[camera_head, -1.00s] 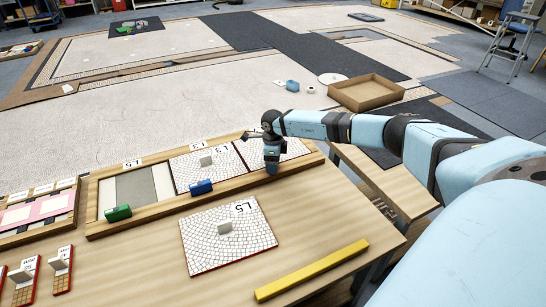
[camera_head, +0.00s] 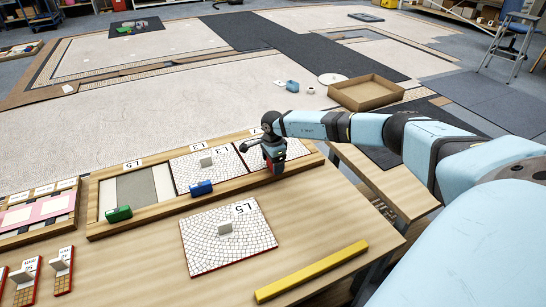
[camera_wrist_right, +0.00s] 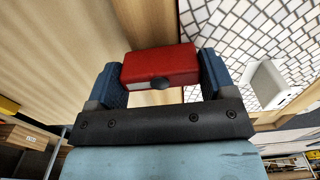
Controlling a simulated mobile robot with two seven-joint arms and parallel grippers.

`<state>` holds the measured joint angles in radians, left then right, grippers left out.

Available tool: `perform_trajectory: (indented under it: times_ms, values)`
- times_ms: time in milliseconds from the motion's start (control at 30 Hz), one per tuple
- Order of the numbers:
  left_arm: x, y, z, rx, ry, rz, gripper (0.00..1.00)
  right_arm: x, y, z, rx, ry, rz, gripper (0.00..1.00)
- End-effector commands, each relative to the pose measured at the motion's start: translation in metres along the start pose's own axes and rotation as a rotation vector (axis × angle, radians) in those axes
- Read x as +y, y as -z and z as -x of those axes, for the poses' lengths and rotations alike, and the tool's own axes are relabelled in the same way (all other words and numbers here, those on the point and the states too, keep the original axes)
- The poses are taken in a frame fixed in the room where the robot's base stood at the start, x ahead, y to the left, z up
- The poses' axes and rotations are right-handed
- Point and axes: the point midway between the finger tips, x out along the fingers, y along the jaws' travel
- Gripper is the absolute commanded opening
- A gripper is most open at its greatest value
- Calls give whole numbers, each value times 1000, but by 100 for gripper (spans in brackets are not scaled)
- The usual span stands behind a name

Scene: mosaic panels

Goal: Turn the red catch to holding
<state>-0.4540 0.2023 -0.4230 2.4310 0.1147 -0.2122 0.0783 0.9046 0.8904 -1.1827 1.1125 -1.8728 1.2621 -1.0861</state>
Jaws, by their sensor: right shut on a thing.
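The red catch (camera_wrist_right: 160,62) is a small red block with a dark round knob on its near face. In the right wrist view it sits between the two blue fingers of my right gripper (camera_wrist_right: 161,78), which is shut on it. It lies over the boundary between the wooden rail and a mosaic panel (camera_wrist_right: 235,25). In the head view my right gripper (camera_head: 274,165) is at the front rail of the tray (camera_head: 232,181), near its right end. Only a little of the red catch shows there. My left gripper is out of view.
A blue catch (camera_head: 201,187) and a green catch (camera_head: 118,213) sit along the front rail. A loose panel marked L5 (camera_head: 205,250) and a yellow bar (camera_head: 312,271) lie on the table in front.

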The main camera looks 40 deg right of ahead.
Motion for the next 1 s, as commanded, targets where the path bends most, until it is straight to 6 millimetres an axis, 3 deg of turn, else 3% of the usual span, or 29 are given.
perform_trajectory:
  times_ms: [367,400,500,767,1000]
  values:
    - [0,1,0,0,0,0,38,0,0,1,-1,1,6,53]
    - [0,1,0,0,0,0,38,0,0,1,-1,1,6,81]
    - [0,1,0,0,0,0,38,0,0,0,-1,1,6,100]
    - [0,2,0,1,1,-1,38,0,0,3,0,1,5,100]
    - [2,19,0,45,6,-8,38,-1,0,42,-1,3,5,100]
